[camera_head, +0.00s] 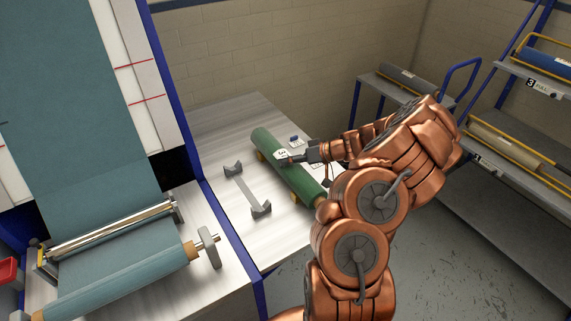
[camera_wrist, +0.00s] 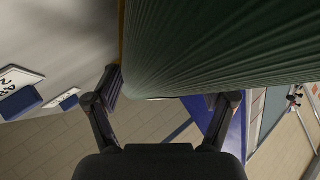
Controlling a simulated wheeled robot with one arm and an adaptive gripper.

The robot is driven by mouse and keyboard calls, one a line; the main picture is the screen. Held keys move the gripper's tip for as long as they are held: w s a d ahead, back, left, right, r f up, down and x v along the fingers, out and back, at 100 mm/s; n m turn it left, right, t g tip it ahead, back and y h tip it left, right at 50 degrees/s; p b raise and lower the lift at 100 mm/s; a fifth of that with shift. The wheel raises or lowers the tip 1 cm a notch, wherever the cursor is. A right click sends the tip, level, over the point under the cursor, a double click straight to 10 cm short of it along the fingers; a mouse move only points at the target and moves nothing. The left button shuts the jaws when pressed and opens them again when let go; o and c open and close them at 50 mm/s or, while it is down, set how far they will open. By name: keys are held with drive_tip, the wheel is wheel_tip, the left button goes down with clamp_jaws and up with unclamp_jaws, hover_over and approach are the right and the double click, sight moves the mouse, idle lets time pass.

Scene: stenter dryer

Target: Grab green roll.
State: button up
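The green roll (camera_head: 301,183) lies on the light table, slanting from upper left to lower right, resting on yellowish supports. My gripper (camera_head: 287,160) is at the middle of the roll, reaching in from the right. In the wrist view the dark green, finely ridged roll (camera_wrist: 225,45) fills the upper right. My gripper (camera_wrist: 168,88) shows there with its two fingers spread wide and the roll's edge between and beyond the tips. Whether either finger touches the roll I cannot tell. My arm hides part of the table behind it.
An empty grey cradle (camera_head: 248,193) stands left of the roll. A machine with a teal fabric roll (camera_head: 130,277) is at left. Racks at right hold a beige roll (camera_head: 505,142) and a blue roll (camera_head: 545,64). A small blue item (camera_head: 294,139) lies behind the roll.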

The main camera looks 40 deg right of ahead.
drive_tip(key=shift+d+f, duration=0.1)
drive_tip(key=c, duration=1.1)
